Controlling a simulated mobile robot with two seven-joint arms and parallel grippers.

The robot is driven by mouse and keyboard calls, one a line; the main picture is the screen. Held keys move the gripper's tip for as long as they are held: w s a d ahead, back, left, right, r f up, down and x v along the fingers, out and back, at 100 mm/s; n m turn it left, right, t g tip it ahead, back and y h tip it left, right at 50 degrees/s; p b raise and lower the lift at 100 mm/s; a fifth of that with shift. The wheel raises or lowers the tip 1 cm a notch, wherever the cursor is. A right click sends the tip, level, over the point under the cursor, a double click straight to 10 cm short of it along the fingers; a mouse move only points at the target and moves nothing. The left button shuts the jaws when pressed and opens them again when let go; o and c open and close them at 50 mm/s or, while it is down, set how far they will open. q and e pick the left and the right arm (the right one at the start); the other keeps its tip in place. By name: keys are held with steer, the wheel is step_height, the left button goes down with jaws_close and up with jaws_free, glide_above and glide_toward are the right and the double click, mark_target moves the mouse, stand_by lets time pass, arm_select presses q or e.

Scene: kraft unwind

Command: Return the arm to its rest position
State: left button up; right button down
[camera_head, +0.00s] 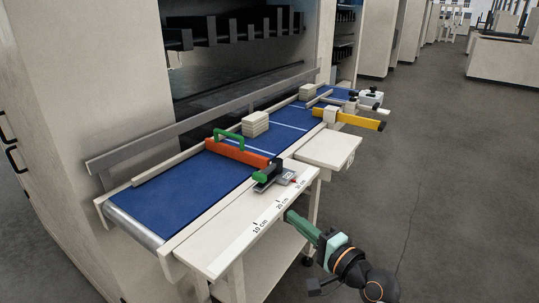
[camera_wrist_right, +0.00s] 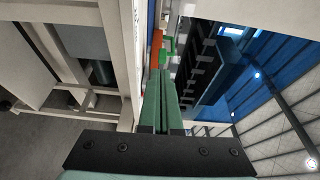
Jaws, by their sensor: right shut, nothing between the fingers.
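My right arm comes in at the bottom right of the head view. Its green gripper (camera_head: 290,214) is shut and empty, beside the front edge of the white table (camera_head: 231,243), and apart from the objects on the belt. In the right wrist view the gripper's two green fingers (camera_wrist_right: 164,78) lie together, pointing away from the camera. My left gripper is in neither view.
A blue belt (camera_head: 180,194) carries an orange bar with a green handle (camera_head: 230,138), a stack of pale blocks (camera_head: 255,124) and a yellow bar (camera_head: 360,121). A black and green clamp (camera_head: 268,176) sits by the scale. Open floor (camera_head: 440,200) lies right.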

steer(key=s+d+f+n+g+h, duration=0.1)
steer(key=s+d+f+n+h, duration=0.15)
steer(key=s+f, duration=0.45)
steer(key=s+d+f+n+g+h, duration=0.1)
steer(key=s+f+n+g+h, duration=0.15)
steer(key=f, duration=0.95)
steer(key=s+d+f+n+g+h, duration=0.1)
steer(key=s+d+f+n+g, duration=0.1)
steer(key=s+f+n, duration=0.6)
steer(key=s+f, duration=0.4)
steer(key=s, duration=0.5)
steer(key=shift+d+n+h, duration=0.3)
steer(key=shift+d+h, duration=0.1)
